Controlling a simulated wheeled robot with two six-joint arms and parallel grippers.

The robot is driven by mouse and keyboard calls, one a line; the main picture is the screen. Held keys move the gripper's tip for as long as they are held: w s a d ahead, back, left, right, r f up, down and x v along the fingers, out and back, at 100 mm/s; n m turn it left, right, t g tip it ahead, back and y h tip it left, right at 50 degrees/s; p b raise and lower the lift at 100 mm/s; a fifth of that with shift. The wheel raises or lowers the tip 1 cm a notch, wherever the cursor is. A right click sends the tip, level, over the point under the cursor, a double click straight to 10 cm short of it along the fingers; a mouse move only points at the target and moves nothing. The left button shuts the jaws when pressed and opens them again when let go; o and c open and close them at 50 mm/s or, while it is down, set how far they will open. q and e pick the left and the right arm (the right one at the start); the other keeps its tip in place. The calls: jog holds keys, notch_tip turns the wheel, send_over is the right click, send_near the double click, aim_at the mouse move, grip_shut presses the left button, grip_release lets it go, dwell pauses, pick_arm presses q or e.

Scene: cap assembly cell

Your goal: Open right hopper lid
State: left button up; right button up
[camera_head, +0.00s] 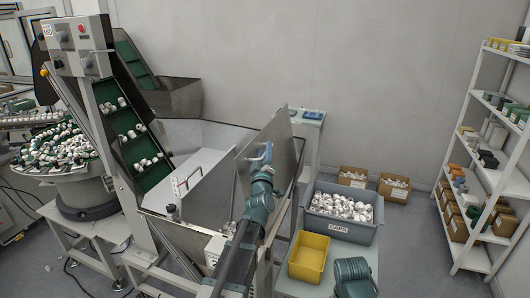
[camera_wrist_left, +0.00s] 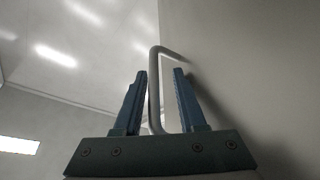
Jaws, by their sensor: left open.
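The right hopper lid (camera_head: 284,138) is a flat grey metal panel that stands steeply raised at the right side of the hopper (camera_head: 213,133). In the left wrist view the lid's face (camera_wrist_left: 255,70) fills the right side. Its bent bar handle (camera_wrist_left: 154,85) stands out from the face. My left gripper (camera_head: 262,153) is at the lid's handle. In the left wrist view the left gripper (camera_wrist_left: 160,73) is open, with one blue finger on each side of a handle bar. Whether a finger touches the bar cannot be told. My right gripper is not in view.
A grey bin of white caps (camera_head: 368,236) and a yellow bin (camera_head: 309,250) stand on a table to the right. A conveyor (camera_head: 133,130) rises at the left. Shelves (camera_head: 480,170) stand far right. Open floor lies between bins and shelves.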

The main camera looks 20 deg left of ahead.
pick_arm(q)
jog(key=b+v, duration=0.3)
jog(key=v, duration=1)
jog(key=shift+s+f+b, duration=0.15)
jog(key=shift+s+b, duration=0.15)
jog(key=shift+s, duration=0.05)
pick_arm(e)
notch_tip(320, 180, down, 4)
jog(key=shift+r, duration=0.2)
pick_arm(q)
jog(key=shift+s+d+f, duration=0.1)
jog(key=shift+d, duration=0.05)
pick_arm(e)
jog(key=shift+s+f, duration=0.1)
